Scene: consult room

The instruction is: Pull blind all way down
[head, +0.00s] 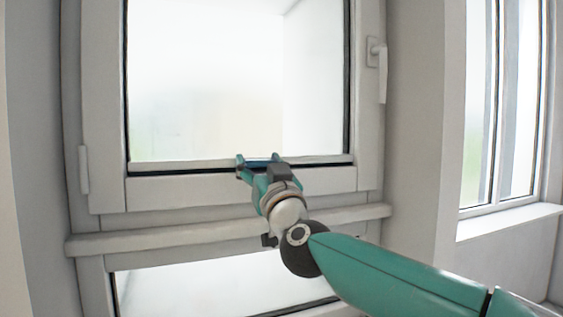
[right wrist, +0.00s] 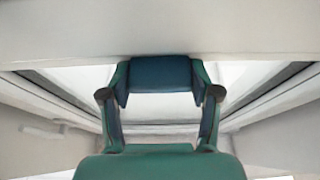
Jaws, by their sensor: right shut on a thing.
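The blind's pale bottom bar (head: 320,160) runs across the window just above the lower frame piece, with a thin dark gap under it. Pale, bright fabric or glass (head: 205,80) fills the opening above; I cannot tell which. My right gripper (head: 260,160) is at the middle of the bar and shut on it. My left gripper is not in view.
The white window frame (head: 155,190) has a handle (head: 377,70) on its right side. A ledge (head: 220,231) juts out below, above a lower pane (head: 215,285). Another window (head: 502,100) with a sill (head: 510,220) stands on the right.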

